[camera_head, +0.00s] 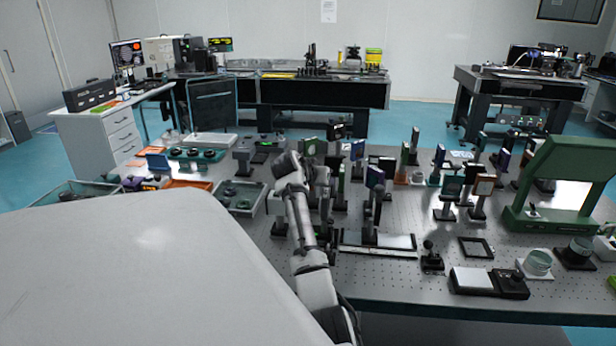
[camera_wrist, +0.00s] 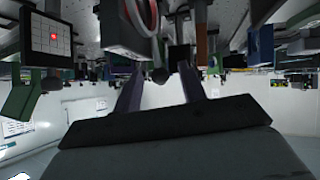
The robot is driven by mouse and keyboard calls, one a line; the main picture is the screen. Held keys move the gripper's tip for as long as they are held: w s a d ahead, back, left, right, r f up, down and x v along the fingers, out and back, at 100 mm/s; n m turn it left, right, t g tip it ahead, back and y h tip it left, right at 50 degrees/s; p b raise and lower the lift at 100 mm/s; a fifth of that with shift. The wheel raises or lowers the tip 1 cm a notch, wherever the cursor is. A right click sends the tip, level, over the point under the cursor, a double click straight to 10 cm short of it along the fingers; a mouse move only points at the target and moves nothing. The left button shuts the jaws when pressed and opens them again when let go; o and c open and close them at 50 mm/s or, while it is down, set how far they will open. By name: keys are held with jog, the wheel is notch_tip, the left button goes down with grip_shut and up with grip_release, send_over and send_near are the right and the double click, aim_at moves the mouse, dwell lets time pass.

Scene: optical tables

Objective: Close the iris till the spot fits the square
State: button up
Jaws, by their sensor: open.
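In the upside-down wrist view, a dark-framed screen (camera_wrist: 47,38) with a pale grid stands at the upper left. A small red spot (camera_wrist: 53,37) glows on it near the middle. The square's outline is too small to tell from the grid. A grey mount with a reddish ring (camera_wrist: 146,14) is at the top centre; whether this is the iris cannot be told. A dark round knob (camera_wrist: 160,75) appears between the fingers of my gripper (camera_wrist: 162,76). The fingers are apart, and no contact can be made out. In the head view my arm hides the gripper's fingertips.
Several posts with optics crowd the perforated table (camera_head: 385,285) around my arm. A green frame (camera_head: 565,180) stands at the right. A black joystick-like device (camera_head: 432,258) and a flat square frame (camera_head: 477,247) lie near the front edge. Trays (camera_head: 238,197) are at the left.

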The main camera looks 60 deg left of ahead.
jog(key=b+v, duration=0.3)
jog(key=v, duration=0.7)
jog(key=shift+s+r, duration=0.2)
jog(key=shift+s, duration=0.05)
jog(key=shift+w+d, duration=0.1)
jog(key=shift+d, duration=0.05)
